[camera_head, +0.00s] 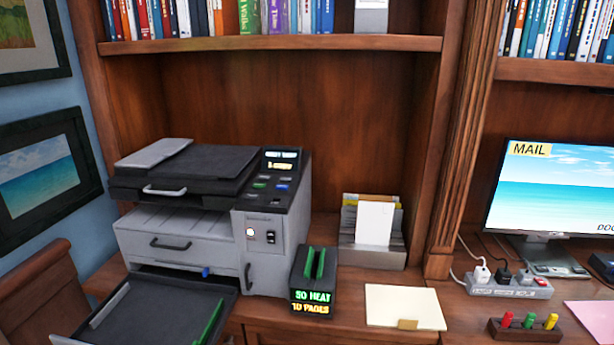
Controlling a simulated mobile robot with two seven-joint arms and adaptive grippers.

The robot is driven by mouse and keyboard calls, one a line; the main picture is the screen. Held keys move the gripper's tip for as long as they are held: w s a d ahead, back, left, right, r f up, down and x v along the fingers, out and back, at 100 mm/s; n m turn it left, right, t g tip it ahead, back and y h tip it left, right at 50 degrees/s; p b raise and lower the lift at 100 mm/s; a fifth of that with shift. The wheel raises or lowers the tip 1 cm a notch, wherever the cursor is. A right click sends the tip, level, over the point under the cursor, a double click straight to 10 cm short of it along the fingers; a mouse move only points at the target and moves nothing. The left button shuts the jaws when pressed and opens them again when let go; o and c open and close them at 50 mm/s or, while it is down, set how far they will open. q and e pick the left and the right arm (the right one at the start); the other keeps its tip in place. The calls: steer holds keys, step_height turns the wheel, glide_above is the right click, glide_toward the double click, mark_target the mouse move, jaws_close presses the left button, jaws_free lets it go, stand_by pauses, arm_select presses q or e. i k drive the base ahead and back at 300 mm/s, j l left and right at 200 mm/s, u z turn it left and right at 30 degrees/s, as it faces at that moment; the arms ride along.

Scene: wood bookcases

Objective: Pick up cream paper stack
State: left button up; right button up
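A cream paper stack (402,301) lies flat on the wooden desk, at the lower middle right of the head view. A small tan tab or clip (408,324) sits at its front edge. The stack lies to the right of a dark box with green and yellow lettering (313,284) and in front of a metal paper holder. Its top is uncovered. Neither of my grippers shows in the head view.
A grey printer (184,242) with its lower tray (160,312) pulled out fills the left. The metal holder (372,251) has a white sheet in it. To the right are a power strip (507,285), a pen block (525,331), pink paper (597,317) and a monitor (555,190).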

mark_target(393, 307)
steer(key=i+j+u, duration=0.1)
steer(key=u, duration=0.35)
steer(key=i+j+u, duration=0.2)
steer(key=u, duration=0.25)
steer(key=i+j+u, duration=0.15)
steer(key=u, duration=0.3)
steer(key=k+l, duration=0.1)
steer(key=l, duration=0.25)
steer(key=k+l+z, duration=0.1)
steer(key=l, duration=0.2)
steer(key=z, duration=1.9)
